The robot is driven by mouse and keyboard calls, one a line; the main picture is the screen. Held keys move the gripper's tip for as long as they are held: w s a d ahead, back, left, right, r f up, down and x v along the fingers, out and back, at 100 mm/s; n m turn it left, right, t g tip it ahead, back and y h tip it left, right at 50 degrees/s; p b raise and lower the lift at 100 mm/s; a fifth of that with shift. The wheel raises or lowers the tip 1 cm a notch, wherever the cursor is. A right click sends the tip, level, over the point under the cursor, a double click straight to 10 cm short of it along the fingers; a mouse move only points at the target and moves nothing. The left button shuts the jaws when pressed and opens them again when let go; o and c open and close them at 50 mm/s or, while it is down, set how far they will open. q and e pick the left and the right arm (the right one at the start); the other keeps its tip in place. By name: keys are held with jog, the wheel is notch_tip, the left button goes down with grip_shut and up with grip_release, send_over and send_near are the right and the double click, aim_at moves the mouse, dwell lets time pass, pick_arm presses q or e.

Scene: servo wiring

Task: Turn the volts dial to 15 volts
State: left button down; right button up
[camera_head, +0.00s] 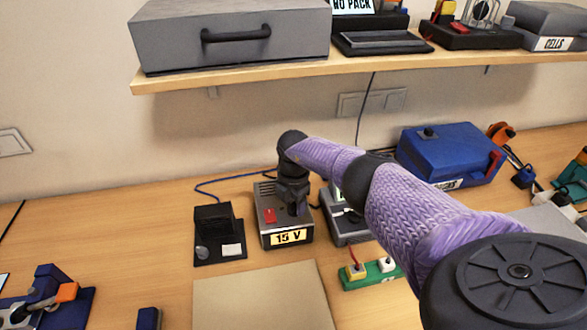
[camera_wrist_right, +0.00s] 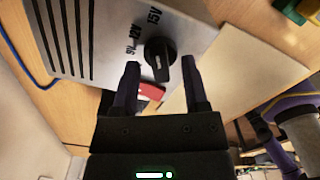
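The grey power supply (camera_head: 285,234) stands on the bench with a red switch (camera_head: 269,215) on top and a front plate reading "15 V" (camera_head: 288,237). In the right wrist view its top face (camera_wrist_right: 105,35) carries the black volts dial (camera_wrist_right: 158,52) and the marks 9V, 12V and 15V. I cannot tell for sure which mark the dial points to. My right gripper (camera_wrist_right: 161,64) is open, with one finger on each side of the dial and gaps showing. In the head view my right gripper (camera_head: 297,205) hides the dial. My left gripper is not in view.
A black device (camera_head: 216,231) stands left of the supply and another grey device (camera_head: 345,227) close on its right. A green terminal block (camera_head: 372,275) and a pale mat (camera_head: 262,299) lie in front. A loaded shelf (camera_head: 235,75) hangs above. A blue case (camera_head: 449,153) stands right.

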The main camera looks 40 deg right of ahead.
aim_at(294, 205)
notch_tip(294, 205, up, 10)
jog(key=p, duration=0.4)
jog(key=shift+f, duration=0.15)
